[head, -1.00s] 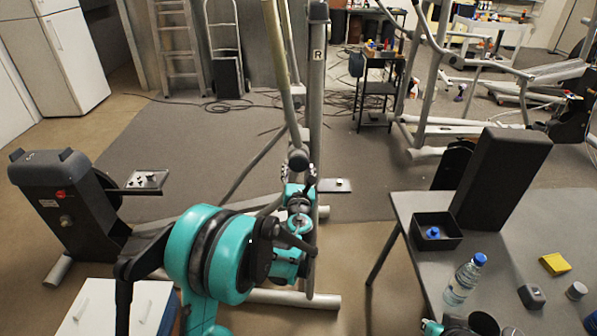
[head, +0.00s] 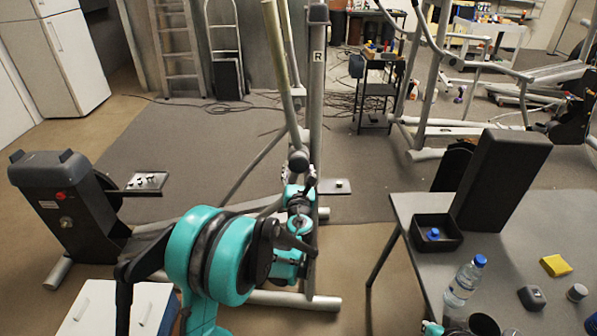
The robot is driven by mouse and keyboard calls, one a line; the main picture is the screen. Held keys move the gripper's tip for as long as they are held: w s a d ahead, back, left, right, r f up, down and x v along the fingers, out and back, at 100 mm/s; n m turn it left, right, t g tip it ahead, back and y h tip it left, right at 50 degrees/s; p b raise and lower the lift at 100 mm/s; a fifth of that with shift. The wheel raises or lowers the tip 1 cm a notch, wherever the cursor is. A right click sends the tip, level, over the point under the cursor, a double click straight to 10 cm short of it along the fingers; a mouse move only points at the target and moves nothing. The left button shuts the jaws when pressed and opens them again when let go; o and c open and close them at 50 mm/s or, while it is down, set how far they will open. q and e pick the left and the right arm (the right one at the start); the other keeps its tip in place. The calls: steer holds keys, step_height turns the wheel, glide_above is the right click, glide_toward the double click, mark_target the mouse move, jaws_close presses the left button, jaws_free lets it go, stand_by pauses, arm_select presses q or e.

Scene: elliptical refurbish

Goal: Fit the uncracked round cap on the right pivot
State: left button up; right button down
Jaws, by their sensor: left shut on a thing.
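The right post (head: 318,90) of the elliptical carries a letter R. A swing arm hangs beside it and ends in a round, dark pivot end (head: 298,160). My left gripper (head: 310,186) is just below and beside this end, close to the post. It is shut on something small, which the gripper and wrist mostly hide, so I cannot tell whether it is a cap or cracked. I cannot tell whether it touches the pivot. No loose round cap can be made out clearly. My right gripper is not clearly in view; only a teal part shows at the bottom edge.
A pedal plate (head: 325,192) lies behind my left gripper, with a small light spot on it. Another pedal (head: 145,192) with small pieces is at left. The grey table (head: 415,225) at right holds a black tray (head: 459,236), a bottle (head: 465,280) and a black block (head: 502,180).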

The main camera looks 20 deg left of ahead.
arm_select(q)
steer(key=shift+w+a, duration=0.1)
steer(key=shift+w, duration=0.25)
stand_by(0.3)
steer(key=o, duration=1.6)
steer(key=v, duration=1.2)
steer(key=shift+a, duration=0.1)
